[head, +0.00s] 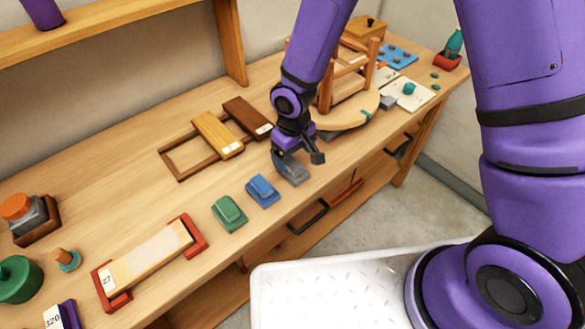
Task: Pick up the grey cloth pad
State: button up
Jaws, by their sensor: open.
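The grey cloth pad (292,172) lies on the bench near its front edge, to the right of the blue pad. It is a small flat block with a raised top, like the blue and green ones. My gripper (299,162) is open and sits right over the pad, pointing down. Its fingers hide part of the pad's far side. I cannot tell whether the fingers touch it.
A blue pad (262,190) and a green pad (229,212) lie to the left. Wooden slats (217,134) in a frame lie behind. An upturned stool (345,115) stands close on the right. A red-ended block (150,262) lies front left.

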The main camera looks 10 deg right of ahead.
aim_at(292, 162)
jog(key=shift+a+f, duration=0.15)
jog(key=shift+f, duration=2.7)
jog(key=c, duration=1.1)
jog(key=shift+r, duration=0.1)
notch_tip(292, 162, up, 10)
jog(key=shift+f, duration=0.1)
